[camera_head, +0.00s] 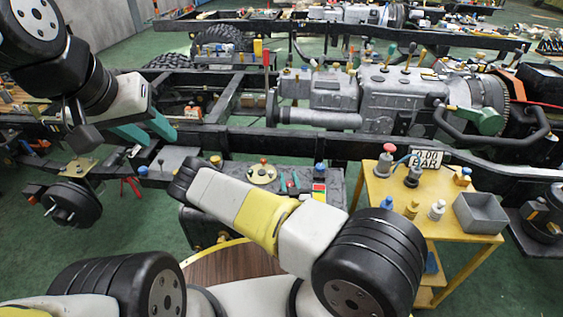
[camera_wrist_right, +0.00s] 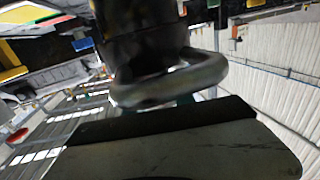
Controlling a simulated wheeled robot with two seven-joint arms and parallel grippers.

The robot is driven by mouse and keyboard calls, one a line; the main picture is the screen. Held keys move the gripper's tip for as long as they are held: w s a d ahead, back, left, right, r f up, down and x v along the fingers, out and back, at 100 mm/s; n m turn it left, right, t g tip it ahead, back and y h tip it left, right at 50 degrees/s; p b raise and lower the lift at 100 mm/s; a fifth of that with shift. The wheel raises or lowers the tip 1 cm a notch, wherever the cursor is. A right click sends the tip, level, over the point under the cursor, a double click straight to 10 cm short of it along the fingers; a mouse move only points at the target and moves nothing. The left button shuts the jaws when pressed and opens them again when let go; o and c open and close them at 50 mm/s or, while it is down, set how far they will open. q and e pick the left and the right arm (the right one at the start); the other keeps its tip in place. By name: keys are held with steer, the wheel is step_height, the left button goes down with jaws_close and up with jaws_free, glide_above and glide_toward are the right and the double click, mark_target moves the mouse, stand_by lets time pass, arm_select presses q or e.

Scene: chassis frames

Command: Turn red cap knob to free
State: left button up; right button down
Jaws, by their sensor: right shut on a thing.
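A small red-topped knob (camera_head: 263,160) stands on a round cream plate (camera_head: 263,174) at the front of the chassis. Another red-capped piece (camera_head: 387,160) stands on the yellow table. I cannot tell which is the task's knob. My left gripper (camera_head: 158,137) has teal fingers held apart and empty, above the chassis rail at the left. My right arm crosses the middle; its fingers are hidden in the head view. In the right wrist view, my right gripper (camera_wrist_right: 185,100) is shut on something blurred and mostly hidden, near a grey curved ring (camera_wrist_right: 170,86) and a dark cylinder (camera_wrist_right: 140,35).
The yellow table (camera_head: 425,222) at the right holds a grey bin (camera_head: 480,213), a gauge display (camera_head: 427,158) and several small fittings. A large engine and gearbox (camera_head: 395,95) lie behind the front rail. Green floor (camera_head: 135,215) is open at the left.

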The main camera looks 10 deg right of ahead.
steer(key=c, duration=1.1)
jaws_free()
steer(key=shift+s, duration=0.1)
steer(key=s, duration=0.7)
steer(key=shift+s+a, duration=0.15)
steer(key=shift+s, duration=0.15)
